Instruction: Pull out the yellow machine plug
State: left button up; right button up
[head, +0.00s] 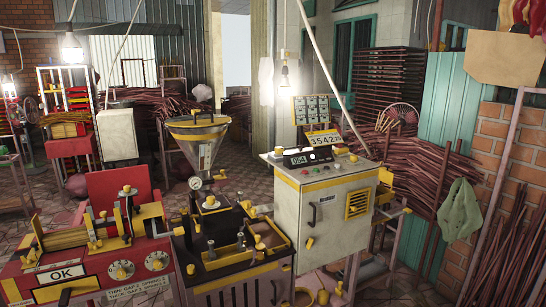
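Neither of my grippers shows in the head view. A grey control cabinet (318,215) stands right of centre, with a display, buttons and a yellow vent (358,204) on its front. A yellow fitting (385,176) sticks out at its upper right side. Left of the cabinet is a dark extruder machine (230,268) with a yellow-rimmed hopper (197,127), a gauge and several yellow knobs and blocks. A red machine (98,262) marked OK stands at the left. Several small yellow parts show, and I cannot tell which one is the plug.
Bundles of dark red sticks (430,180) fill the right side and back. A green cloth (460,210) hangs at the right. A brick wall (518,150) borders the right. Some tiled floor (405,285) shows right of the cabinet. Lit bulbs hang from above.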

aim_at(278, 150)
jog(key=i+j+z, duration=0.1)
jog(key=i+l+u, duration=0.35)
jog(key=l, duration=0.2)
jog(key=i+l+u, duration=0.3)
jog(key=l, duration=0.35)
jog(key=i+l+u, duration=0.2)
jog(key=l, duration=0.15)
jog(key=i+l+u, duration=0.15)
jog(key=l, duration=0.2)
jog(key=k, duration=0.05)
